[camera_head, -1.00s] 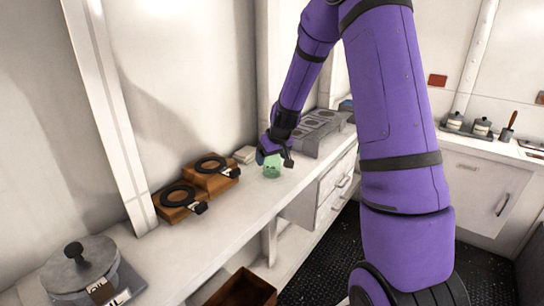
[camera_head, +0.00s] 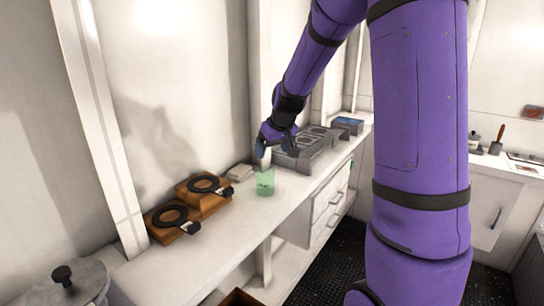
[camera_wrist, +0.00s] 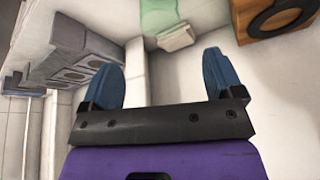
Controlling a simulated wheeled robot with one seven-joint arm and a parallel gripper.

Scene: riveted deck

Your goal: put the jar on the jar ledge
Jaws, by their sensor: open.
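The jar is a translucent green vessel (camera_head: 265,183) standing upright on the white counter, near its front edge. It also shows cut off at the top of the wrist view (camera_wrist: 159,14). My gripper (camera_head: 276,147) is above and behind the jar, apart from it. In the wrist view its two blue fingers (camera_wrist: 163,78) are spread with nothing between them. No ledge is clearly marked as the jar ledge; a grey rack with round recesses (camera_head: 300,160) stands on the counter just beyond the jar.
Two wooden blocks with black rings (camera_head: 171,222) (camera_head: 203,193) and a small pale block (camera_head: 240,172) stand left of the jar. A lidded grey pot (camera_head: 75,284) is at lower left. A blue-topped box (camera_head: 347,126) is farther back. Bare counter (camera_head: 222,232) lies in front.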

